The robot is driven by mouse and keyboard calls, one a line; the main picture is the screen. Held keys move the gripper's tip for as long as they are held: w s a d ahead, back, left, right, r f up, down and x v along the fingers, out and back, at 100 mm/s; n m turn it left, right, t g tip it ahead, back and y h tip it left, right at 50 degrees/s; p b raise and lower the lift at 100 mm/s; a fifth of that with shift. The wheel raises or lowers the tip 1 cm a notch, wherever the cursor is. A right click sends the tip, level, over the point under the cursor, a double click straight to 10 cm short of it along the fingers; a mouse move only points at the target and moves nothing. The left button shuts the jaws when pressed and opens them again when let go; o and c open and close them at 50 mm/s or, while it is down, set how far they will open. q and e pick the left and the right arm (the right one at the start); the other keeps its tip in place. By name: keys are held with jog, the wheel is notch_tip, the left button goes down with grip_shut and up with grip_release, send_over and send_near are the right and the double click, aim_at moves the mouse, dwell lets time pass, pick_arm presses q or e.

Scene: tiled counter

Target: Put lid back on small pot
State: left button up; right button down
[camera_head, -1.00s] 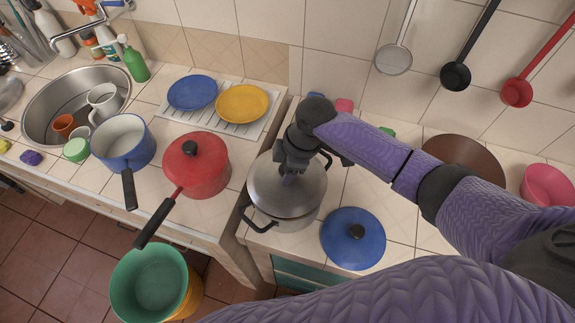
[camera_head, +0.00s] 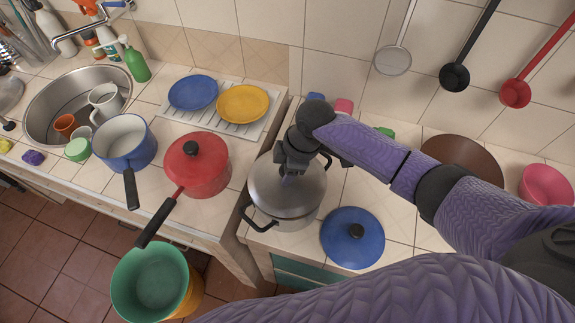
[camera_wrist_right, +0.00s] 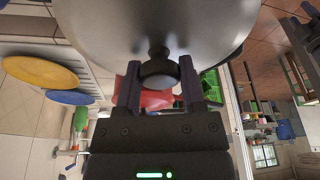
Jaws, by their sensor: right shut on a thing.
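My right gripper (camera_head: 291,170) points down over the steel pot (camera_head: 297,221) and is shut on the dark knob (camera_wrist_right: 158,72) of the steel lid (camera_head: 315,187). In the right wrist view the lid (camera_wrist_right: 110,35) fills the top, with the knob between my fingers. The lid covers the pot's mouth; whether it rests fully on the rim I cannot tell. A blue pot (camera_head: 122,140) stands open on the left counter. A blue lid (camera_head: 352,240) lies flat on the right counter, beside the steel pot. My left gripper is not in view.
A red pot (camera_head: 205,178) with its lid on stands left of the steel pot, its handle (camera_head: 157,222) over the counter edge. Blue (camera_head: 193,92) and yellow (camera_head: 242,104) plates lie behind. A sink (camera_head: 75,90) is at far left. A green bucket (camera_head: 150,280) stands below the counter.

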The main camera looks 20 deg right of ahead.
dwell(0.6)
dwell(0.3)
grip_release()
notch_tip(320, 180, up, 7)
jog(key=p, duration=0.8)
jog(key=shift+r, duration=0.1)
grip_shut()
dwell(0.5)
